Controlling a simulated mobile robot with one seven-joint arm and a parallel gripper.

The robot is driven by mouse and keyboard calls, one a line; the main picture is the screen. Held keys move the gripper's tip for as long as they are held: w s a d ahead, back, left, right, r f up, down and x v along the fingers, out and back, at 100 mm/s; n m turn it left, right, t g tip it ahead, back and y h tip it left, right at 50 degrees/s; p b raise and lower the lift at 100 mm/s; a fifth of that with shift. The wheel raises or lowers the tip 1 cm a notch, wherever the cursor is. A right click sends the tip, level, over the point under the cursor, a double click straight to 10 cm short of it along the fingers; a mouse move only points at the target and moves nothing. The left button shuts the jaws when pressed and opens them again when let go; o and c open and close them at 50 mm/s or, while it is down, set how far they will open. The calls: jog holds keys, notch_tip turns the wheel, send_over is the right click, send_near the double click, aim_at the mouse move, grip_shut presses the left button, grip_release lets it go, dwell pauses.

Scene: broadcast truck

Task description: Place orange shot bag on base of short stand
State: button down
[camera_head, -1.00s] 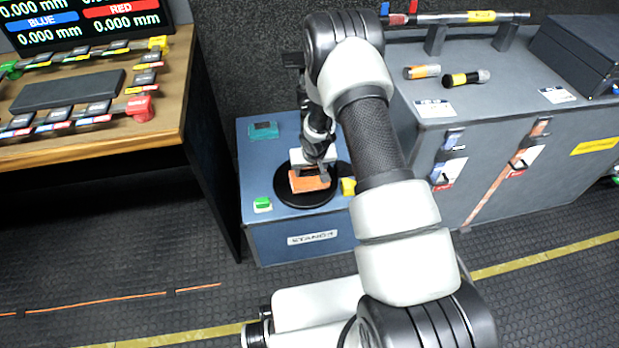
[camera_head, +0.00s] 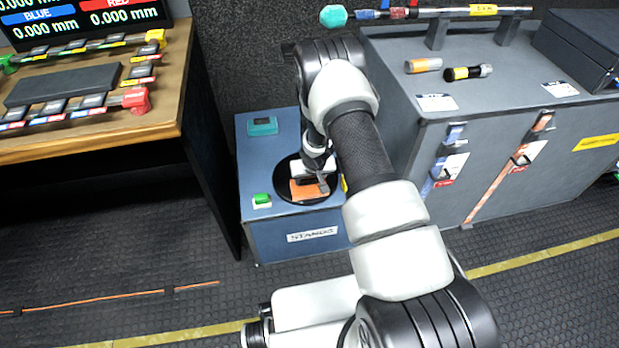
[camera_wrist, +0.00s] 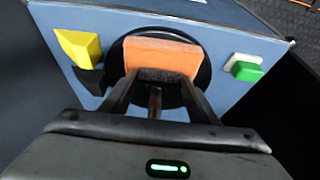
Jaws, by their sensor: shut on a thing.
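The orange shot bag (camera_head: 308,191) is over the round black stand base (camera_head: 285,171) on top of the blue stands case. It also shows in the wrist view (camera_wrist: 162,56), between my fingertips, with the black base (camera_wrist: 203,72) behind it. My gripper (camera_head: 316,182) is shut on the bag. I cannot tell whether the bag touches the base or hangs just above it. The stand's upright post is mostly hidden by my arm; a short dark rod (camera_wrist: 155,101) shows between the fingers.
On the blue case (camera_head: 300,240) are a green block (camera_head: 262,199), a teal block (camera_head: 263,126) and a yellow wedge (camera_wrist: 80,47). A wooden desk (camera_head: 160,120) stands at left. A grey case (camera_head: 400,90) stands at right, holding a long pole and small cylinders.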

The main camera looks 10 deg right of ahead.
jog(key=c, duration=0.7)
grip_release()
